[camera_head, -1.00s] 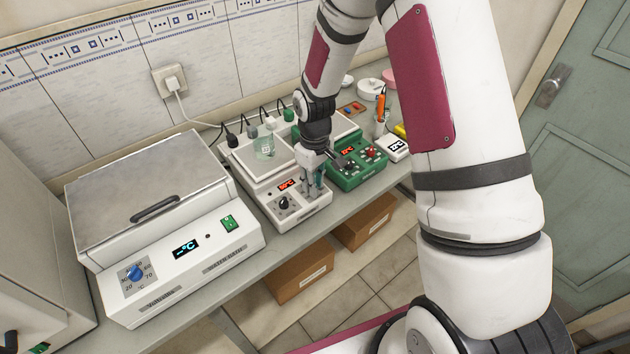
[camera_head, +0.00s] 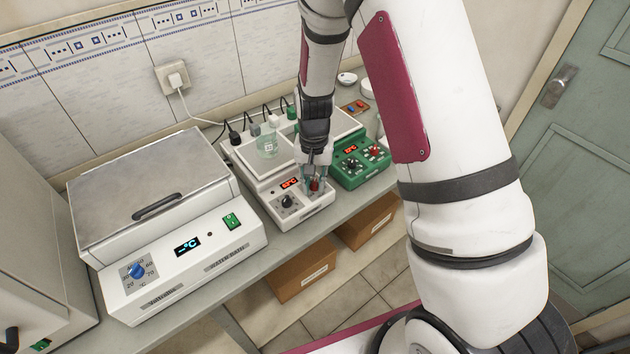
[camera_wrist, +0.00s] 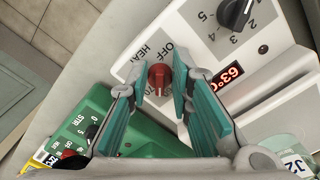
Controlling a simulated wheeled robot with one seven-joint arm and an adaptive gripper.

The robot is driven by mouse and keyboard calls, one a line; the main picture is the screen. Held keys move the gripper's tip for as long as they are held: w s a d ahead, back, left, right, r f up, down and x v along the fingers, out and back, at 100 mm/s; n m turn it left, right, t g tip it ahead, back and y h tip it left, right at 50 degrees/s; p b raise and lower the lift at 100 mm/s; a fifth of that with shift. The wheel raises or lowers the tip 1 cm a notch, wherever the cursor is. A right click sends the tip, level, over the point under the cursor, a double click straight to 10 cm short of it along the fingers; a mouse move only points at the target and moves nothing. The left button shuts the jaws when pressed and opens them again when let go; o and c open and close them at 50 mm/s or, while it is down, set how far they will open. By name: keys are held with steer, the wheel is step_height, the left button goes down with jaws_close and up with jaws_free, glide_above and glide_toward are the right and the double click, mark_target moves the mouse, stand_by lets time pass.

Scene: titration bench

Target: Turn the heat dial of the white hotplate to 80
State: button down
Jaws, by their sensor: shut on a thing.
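The white hotplate (camera_head: 262,195) stands on the bench with a black dial (camera_head: 287,201) and a lit red display. In the wrist view the display (camera_wrist: 230,78) reads about 63°. The red heat dial (camera_wrist: 160,77) sits by the printed words HEAT and OFF. My gripper (camera_wrist: 161,80) points down at the hotplate's front panel, its teal pads on either side of the red dial, shut on it. In the head view my gripper (camera_head: 315,182) covers much of the panel's right end, with a little of the red dial visible.
A green hotplate (camera_head: 358,165) stands close on the right of the white one. A water bath (camera_head: 150,225) with a blue dial stands to the left. A beaker (camera_head: 267,145) rests on the white hotplate's top. Boxes (camera_head: 300,275) lie below the bench.

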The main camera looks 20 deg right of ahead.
steer(key=m, duration=0.3)
steer(key=shift+w+a+m, duration=0.15)
steer(key=shift+m, duration=0.15)
steer(key=m, duration=0.4)
steer(key=shift+w+a+m, duration=0.1)
steer(key=shift+w+m, duration=0.1)
steer(key=shift+m, duration=0.1)
steer(key=m, duration=0.3)
steer(key=shift+w+m, duration=0.15)
steer(key=shift+m, duration=0.15)
steer(key=shift+w+m, duration=0.15)
steer(key=shift+m, duration=1.75)
steer(key=c, duration=1.6)
jaws_free()
steer(key=shift+c, duration=0.2)
steer(key=shift+r, duration=0.1)
